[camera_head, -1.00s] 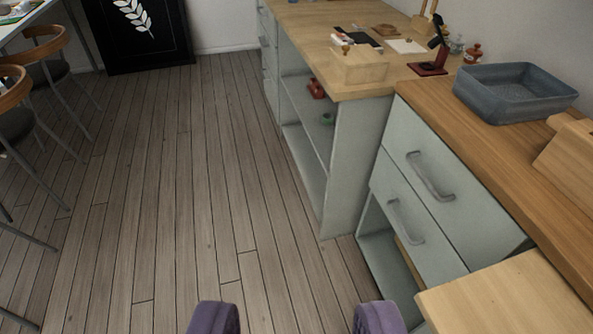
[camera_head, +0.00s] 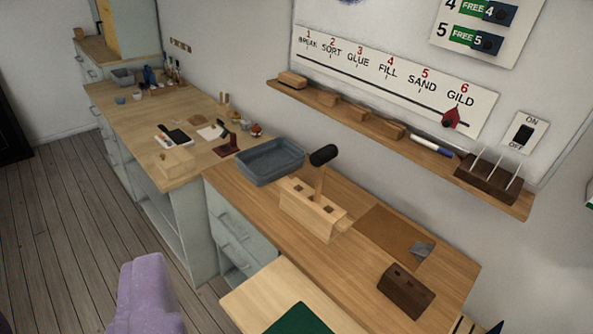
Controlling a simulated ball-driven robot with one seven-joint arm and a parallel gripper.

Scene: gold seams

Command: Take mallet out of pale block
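The mallet stands upright in the pale block (camera_head: 306,213), head up. Its black head (camera_head: 323,155) is on top and its wooden handle (camera_head: 319,182) goes down into the block; the handle's lower end is hidden inside. The pale block sits on the brown wooden bench, with dark holes in its top. A purple part of my gripper (camera_head: 148,296) shows at the lower left, well apart from the mallet and block. Only one purple shape is visible, so its opening cannot be seen.
A grey basin (camera_head: 270,161) stands just behind the pale block. A dark block with holes (camera_head: 405,291) and a brown mat (camera_head: 394,236) lie to the right. A wall shelf (camera_head: 400,145) runs above the bench. Floor (camera_head: 60,225) at left is clear.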

